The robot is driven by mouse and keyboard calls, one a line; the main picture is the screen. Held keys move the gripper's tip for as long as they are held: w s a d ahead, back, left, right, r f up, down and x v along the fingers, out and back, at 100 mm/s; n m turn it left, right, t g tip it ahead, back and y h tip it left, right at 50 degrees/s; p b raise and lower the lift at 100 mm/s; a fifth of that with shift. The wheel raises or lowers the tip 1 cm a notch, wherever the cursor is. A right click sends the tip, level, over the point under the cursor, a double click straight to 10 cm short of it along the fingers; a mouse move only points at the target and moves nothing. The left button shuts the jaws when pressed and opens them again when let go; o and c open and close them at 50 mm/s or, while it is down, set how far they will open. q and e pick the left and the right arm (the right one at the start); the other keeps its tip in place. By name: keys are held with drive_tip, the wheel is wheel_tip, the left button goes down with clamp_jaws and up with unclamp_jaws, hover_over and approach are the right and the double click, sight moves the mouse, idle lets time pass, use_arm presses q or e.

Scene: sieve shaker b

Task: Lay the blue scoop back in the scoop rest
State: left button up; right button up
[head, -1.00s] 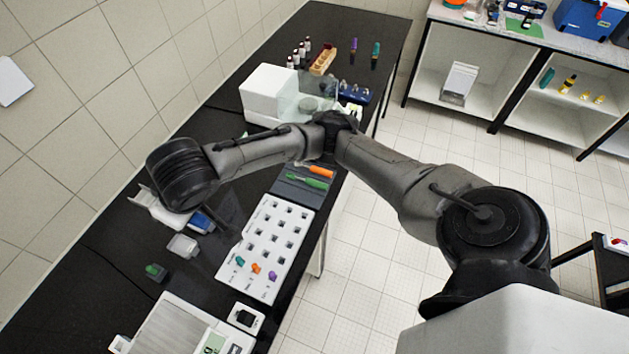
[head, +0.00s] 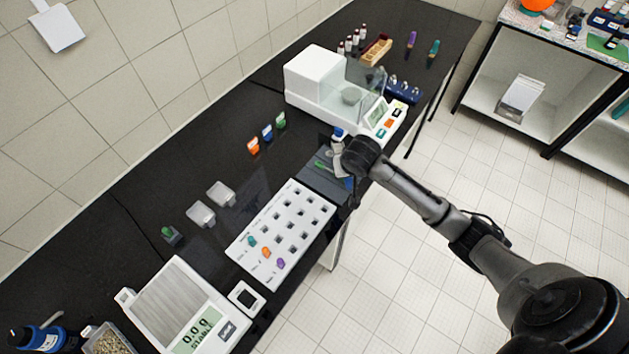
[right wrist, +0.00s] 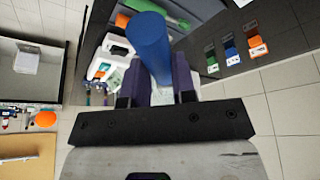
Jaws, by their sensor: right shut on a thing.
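In the head view a bit of blue (head: 348,183), likely the scoop, shows beside my right wrist. The dark grey scoop rest (head: 312,183) lies below the gripper, partly covered by the arm. A green scoop (head: 320,165) lies on it; it also shows in the right wrist view (right wrist: 165,12). I cannot tell whether the blue scoop touches the rest. My left gripper is out of view.
A white holed rack (head: 285,228) adjoins the rest on the near side. A glass-sided balance (head: 325,88) stands on the far side. Orange, blue and green clips (head: 267,134) stand toward the wall. Two clear dishes (head: 210,205) and a flat scale (head: 180,305) are nearer.

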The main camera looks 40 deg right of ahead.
drive_tip(key=shift+d+f, duration=0.5)
drive_tip(key=shift+f, duration=0.4)
drive_tip(key=shift+w+a+f, duration=0.7)
drive_tip(key=shift+w+f, duration=0.95)
drive_tip(key=shift+f, duration=0.1)
drive_tip(key=shift+w+a+f, duration=0.7)
drive_tip(key=shift+w+f, duration=0.9)
drive_tip(key=shift+f, duration=0.2)
drive_tip(key=shift+w+a+f, duration=0.7)
drive_tip(key=shift+w+f, duration=0.95)
drive_tip(key=shift+f, duration=0.1)
drive_tip(key=shift+f, duration=0.35)
drive_tip(key=shift+f, duration=0.25)
drive_tip(key=o, duration=0.9)
drive_tip(key=shift+c, duration=0.2)
drive_tip(key=shift+r, duration=0.15)
